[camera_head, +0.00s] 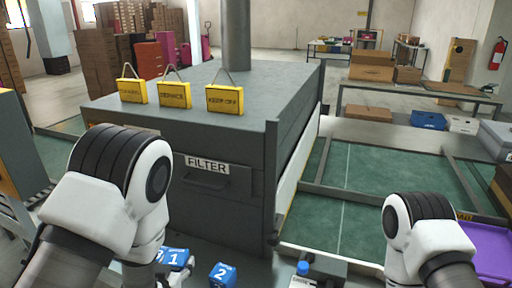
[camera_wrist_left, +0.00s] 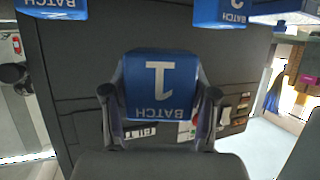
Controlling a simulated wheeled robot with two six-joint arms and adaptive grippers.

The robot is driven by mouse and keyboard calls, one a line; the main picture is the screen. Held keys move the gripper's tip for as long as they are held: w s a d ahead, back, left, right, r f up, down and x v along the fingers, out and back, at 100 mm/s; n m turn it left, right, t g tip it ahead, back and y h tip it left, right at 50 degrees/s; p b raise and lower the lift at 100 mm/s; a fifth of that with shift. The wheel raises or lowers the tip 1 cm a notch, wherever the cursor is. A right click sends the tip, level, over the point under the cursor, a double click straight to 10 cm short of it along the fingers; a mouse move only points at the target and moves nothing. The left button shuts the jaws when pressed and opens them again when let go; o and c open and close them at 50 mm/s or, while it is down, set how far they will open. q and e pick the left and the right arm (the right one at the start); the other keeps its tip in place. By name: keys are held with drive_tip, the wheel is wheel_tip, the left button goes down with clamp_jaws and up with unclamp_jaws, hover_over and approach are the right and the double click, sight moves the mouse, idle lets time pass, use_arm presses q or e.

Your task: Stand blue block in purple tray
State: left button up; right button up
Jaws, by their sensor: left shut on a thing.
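My left gripper (camera_wrist_left: 160,92) is shut on a blue block (camera_wrist_left: 160,78) marked BATCH 1, with one finger on each side of it in the left wrist view. This block (camera_head: 176,258) also shows at the bottom of the head view, partly hidden by my left arm. Another blue block (camera_head: 222,274), marked 2, stands to its right, apart from it. A third blue block (camera_wrist_left: 52,8) is cut off at the top left of the wrist view. The purple tray (camera_head: 492,248) is at the right edge of the head view, partly hidden by my right arm. My right gripper is not in view.
A grey cabinet (camera_head: 207,128) labelled FILTER, with yellow signs (camera_head: 174,95) on top, stands ahead. Green floor panels (camera_head: 350,195) lie beyond.

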use_arm(q)
drive_tip(key=s+f, duration=0.5)
drive_tip(key=f, duration=0.2)
drive_tip(key=d+r+m+g+h, duration=0.3)
drive_tip(key=d+m+g+h, duration=0.3)
drive_tip(key=d+m, duration=0.1)
drive_tip(key=d+r+m+g+h, duration=0.4)
drive_tip(key=d+m+g+h, duration=0.2)
drive_tip(key=m, duration=0.4)
drive_tip(key=shift+d+g+h, duration=0.3)
drive_tip(key=shift+d+h, duration=0.3)
